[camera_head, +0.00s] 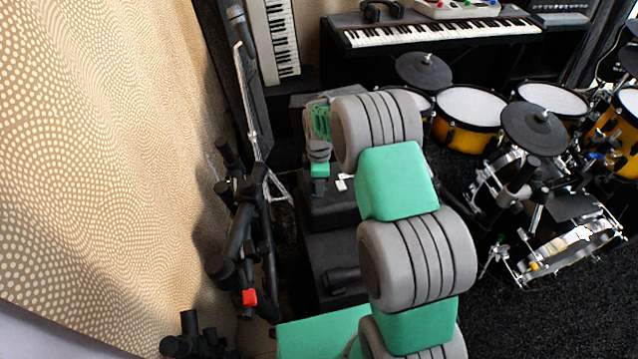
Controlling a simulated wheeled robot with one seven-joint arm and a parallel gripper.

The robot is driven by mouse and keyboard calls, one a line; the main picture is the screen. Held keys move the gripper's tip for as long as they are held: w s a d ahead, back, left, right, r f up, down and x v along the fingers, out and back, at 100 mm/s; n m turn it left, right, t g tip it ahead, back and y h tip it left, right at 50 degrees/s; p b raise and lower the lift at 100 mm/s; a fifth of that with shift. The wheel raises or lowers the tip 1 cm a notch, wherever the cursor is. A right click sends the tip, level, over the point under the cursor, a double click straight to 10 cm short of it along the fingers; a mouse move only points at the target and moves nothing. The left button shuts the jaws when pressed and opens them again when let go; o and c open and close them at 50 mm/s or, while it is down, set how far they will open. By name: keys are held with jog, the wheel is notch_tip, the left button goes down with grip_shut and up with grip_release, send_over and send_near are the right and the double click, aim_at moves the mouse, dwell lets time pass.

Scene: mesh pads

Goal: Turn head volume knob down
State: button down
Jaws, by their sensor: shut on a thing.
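A black amp head (330,208) stands on a dark cabinet (335,262) in the middle of the head view, partly behind my grey and green arm.
A black stand (243,235) with a red piece is close on the left, in front of a patterned curtain (100,150). A drum kit (540,150) fills the right. Keyboards (440,32) stand at the back. Dark carpet (590,300) is clear at lower right.

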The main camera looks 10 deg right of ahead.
jog(key=shift+n, duration=0.7)
jog(key=c, duration=1.1)
grip_release()
notch_tip(320, 180, up, 8)
jog(key=shift+p, duration=0.4)
jog(key=s+r+m+p, duration=0.4)
jog(key=r, duration=0.8)
jog(key=s+r+m+t+p, duration=0.3)
jog(key=s+r+m+p, duration=0.6)
jog(key=s+r+m, duration=0.4)
jog(key=s+r, duration=0.3)
jog(key=s, duration=0.3)
jog(key=shift+s+a+r, duration=0.15)
jog(key=shift+s, duration=0.1)
